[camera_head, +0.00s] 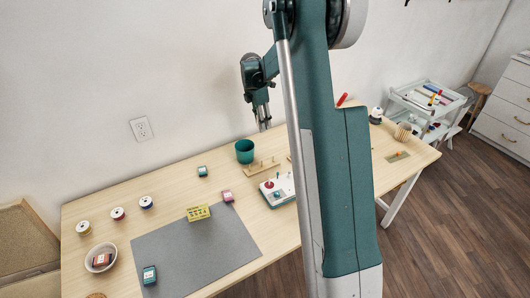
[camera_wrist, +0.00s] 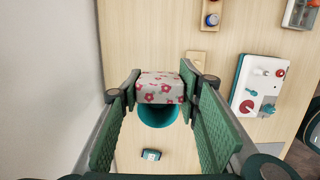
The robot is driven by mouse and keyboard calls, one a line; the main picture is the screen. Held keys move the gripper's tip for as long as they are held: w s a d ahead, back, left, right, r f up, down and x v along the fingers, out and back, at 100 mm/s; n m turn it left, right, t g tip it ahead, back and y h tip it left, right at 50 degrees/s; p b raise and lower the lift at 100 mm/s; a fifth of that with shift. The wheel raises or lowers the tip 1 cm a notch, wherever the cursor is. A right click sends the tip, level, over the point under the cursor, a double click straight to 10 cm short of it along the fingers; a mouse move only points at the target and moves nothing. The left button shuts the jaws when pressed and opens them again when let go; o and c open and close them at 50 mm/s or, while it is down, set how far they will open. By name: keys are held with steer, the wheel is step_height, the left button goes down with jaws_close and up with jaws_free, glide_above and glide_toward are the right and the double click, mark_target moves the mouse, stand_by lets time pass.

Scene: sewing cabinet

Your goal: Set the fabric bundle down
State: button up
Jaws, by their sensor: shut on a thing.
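In the wrist view the fabric bundle (camera_wrist: 160,88), a greyish block with red flowers, sits between the fingertips of my gripper (camera_wrist: 163,86). My gripper is shut on it. I cannot make out the bundle in the head view. In the wrist view the teal cup (camera_wrist: 158,117) shows below the bundle and is partly covered by it. The bundle looks raised above the table.
A teal cup (camera_head: 244,151), a wooden peg rack (camera_head: 262,167) and a white device with red parts (camera_head: 278,190) stand mid-table. A grey mat (camera_head: 190,252) covers the front left, with small boxes on and around it. Spools (camera_head: 118,214) and a bowl (camera_head: 90,260) lie left.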

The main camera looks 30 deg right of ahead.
steer(key=f, duration=0.1)
steer(key=d+f, duration=0.1)
steer(key=f, duration=0.1)
steer(key=d+f, duration=0.1)
steer(key=f, duration=0.1)
steer(key=shift+w, duration=0.1)
stand_by(0.3)
steer(key=shift+f+b, duration=0.45)
steer(key=shift+f, duration=2.75)
steer(key=shift+f+b, duration=0.3)
steer(key=shift+f, duration=1.55)
steer(key=shift+f, duration=0.2)
